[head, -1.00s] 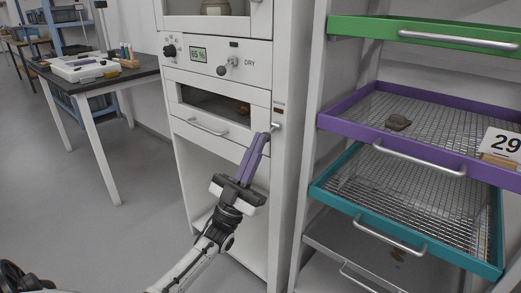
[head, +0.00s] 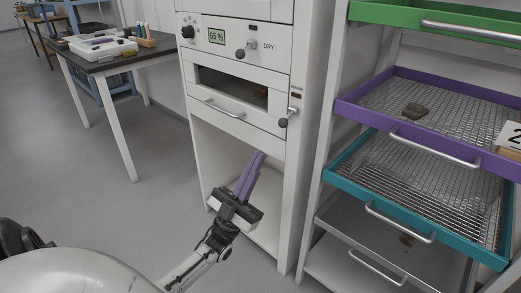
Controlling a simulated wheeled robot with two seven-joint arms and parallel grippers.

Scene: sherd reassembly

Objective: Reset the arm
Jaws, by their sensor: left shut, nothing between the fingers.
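My left gripper (head: 250,176) has purple fingers and is shut and empty. It is in the head view in front of the open lower bay of the white cabinet (head: 298,190), below the cabinet's drawer (head: 236,121). It is apart from the small lever with a dark knob (head: 284,121) at the cabinet's right side. My left arm reaches up from the bottom of the view. My right gripper is not in view.
A dark-topped table (head: 115,62) stands at left. Floor between is clear.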

